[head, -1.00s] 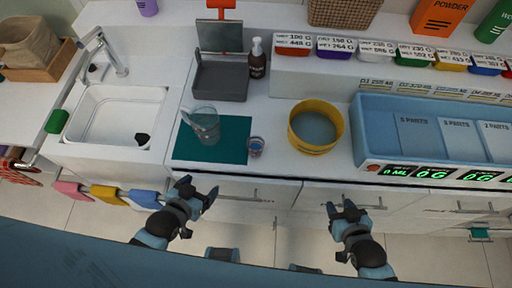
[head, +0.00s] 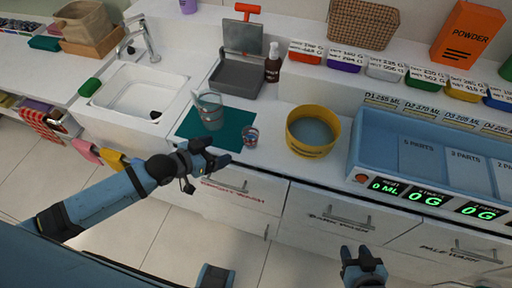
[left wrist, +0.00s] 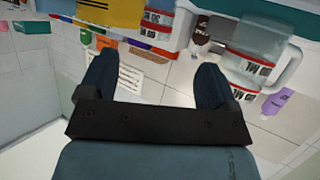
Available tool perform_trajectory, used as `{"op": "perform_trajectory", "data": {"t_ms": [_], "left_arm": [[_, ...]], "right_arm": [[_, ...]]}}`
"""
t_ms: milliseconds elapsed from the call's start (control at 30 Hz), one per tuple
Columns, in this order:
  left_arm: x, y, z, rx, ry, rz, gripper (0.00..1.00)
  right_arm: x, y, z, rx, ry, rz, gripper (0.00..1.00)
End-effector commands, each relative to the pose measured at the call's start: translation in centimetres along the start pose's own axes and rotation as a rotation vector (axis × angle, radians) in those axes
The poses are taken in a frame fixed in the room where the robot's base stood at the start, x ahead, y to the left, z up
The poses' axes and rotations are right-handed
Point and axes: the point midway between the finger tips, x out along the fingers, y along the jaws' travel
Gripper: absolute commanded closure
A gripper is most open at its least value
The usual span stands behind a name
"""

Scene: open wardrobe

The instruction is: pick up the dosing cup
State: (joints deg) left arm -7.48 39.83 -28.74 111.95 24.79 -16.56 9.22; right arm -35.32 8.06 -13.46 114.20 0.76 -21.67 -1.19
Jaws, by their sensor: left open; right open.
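The dosing cup (head: 250,136) is a small clear cup with red and blue markings. It stands on the white counter at the right edge of a teal mat (head: 196,125). In the left wrist view the dosing cup (left wrist: 158,18) shows at the top, partly cut off, beyond the fingers. My left gripper (head: 212,156) is open and empty, in front of the counter edge, left of and nearer than the cup, not touching it. My right gripper (head: 364,262) is open at the bottom of the head view, away from the cup.
A clear measuring jug (head: 209,110) stands on the mat left of the cup. A yellow tub (head: 313,145) stands to the right. Drawer handles (head: 340,218) project below.

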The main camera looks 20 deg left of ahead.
Motion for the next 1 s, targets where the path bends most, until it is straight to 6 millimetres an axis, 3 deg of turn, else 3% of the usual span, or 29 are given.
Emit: {"op": "perform_trajectory", "data": {"t_ms": [167, 500, 767, 1000], "left_arm": [[1.5, -0.3, -0.2, 0.001, 0.002, 0.002, 0.17], [7.7, -0.2, -0.3, 0.001, 0.002, 0.001, 0.17], [9.7, 0.0, -0.3, 0.0, 0.002, 0.002, 0.17], [13.1, 0.3, -0.1, 0.001, 0.002, 0.002, 0.17]], "right_arm": [[0.0, -0.1, -0.3, 0.001, 0.004, -0.001, 0.57], [-0.2, -0.2, -0.8, 0.003, 0.008, -0.002, 0.57], [-0.3, 0.0, -0.8, 0.002, 0.003, 0.001, 0.57], [-0.6, 0.0, -1.1, 0.001, 0.002, 0.002, 0.57]]}}
